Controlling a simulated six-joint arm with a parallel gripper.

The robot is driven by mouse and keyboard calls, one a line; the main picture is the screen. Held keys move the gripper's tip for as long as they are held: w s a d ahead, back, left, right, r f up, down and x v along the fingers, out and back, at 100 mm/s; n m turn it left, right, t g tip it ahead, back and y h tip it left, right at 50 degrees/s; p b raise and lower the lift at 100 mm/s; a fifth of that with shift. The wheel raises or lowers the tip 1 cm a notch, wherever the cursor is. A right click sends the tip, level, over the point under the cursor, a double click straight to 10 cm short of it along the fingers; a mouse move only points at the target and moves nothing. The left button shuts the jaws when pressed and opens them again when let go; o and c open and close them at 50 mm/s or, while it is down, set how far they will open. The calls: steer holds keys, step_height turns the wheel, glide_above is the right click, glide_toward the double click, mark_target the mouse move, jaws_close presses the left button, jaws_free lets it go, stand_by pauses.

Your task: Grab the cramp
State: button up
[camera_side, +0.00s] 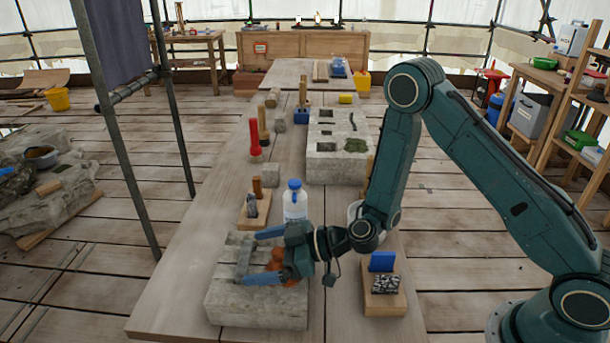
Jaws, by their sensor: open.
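My gripper (258,255) is open above the near stone block (255,309), its two blue fingers spread apart and pointing left. A narrow grey bar (243,260), which looks like the cramp, lies on top of the block by the fingertips. It is small and dark against the stone, and I cannot tell whether a finger touches it. Orange rounded shapes show between the fingers near the palm, partly hidden by my gripper.
A water bottle (295,204) with a blue cap stands just behind my gripper. A wooden holder (254,212) is behind left, and another holder (384,297) with a blue piece is at right. A larger stone block (336,166) lies farther back. The table's left front is clear.

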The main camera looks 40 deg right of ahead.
steer(key=shift+x, duration=1.25)
steer(key=shift+c, duration=0.2)
steer(key=c, duration=0.7)
